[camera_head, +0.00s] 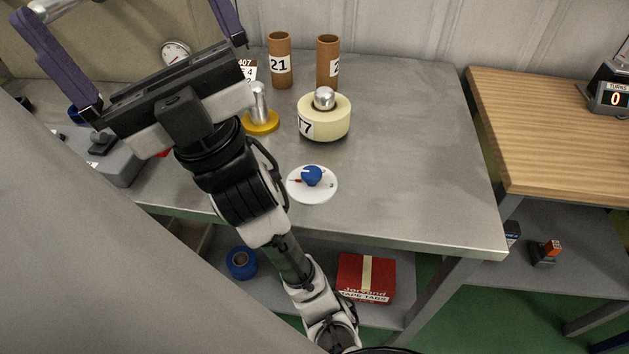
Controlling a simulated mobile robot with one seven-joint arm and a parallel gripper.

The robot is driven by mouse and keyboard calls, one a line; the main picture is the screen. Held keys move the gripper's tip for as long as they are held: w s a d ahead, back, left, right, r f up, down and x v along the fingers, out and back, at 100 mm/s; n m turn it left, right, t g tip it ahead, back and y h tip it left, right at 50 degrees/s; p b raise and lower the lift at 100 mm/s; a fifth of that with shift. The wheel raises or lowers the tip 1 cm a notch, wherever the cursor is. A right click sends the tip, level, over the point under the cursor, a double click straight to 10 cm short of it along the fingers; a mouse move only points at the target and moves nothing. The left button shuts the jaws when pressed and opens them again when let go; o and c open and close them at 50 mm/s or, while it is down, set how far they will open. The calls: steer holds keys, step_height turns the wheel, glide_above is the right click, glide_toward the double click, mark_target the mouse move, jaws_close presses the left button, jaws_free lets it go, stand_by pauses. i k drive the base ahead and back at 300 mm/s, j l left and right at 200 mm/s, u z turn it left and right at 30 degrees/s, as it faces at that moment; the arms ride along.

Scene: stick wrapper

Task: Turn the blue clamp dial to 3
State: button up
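The blue clamp dial (312,175) is a small round knob with a pale mark on it. It sits on a white round plate (314,193) near the front of the grey metal table. A small red mark lies at its left on the plate; the plate's markings are too small to read, so I cannot tell the dial's setting. My arm passes just left of the plate.
Behind the dial stand a cream tape roll (339,120), a yellow-based metal post (261,122) and two brown tubes (280,62) (327,58). A grey device (118,163) is at left. The grey table's right side (420,150) is clear. A wooden bench (545,135) stands right.

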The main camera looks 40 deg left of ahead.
mark_target(312, 174)
steer(key=k+l+u, duration=0.15)
steer(key=k, duration=0.25)
steer(key=k+l+u, duration=0.15)
steer(key=k+l, duration=0.15)
steer(key=k, duration=0.1)
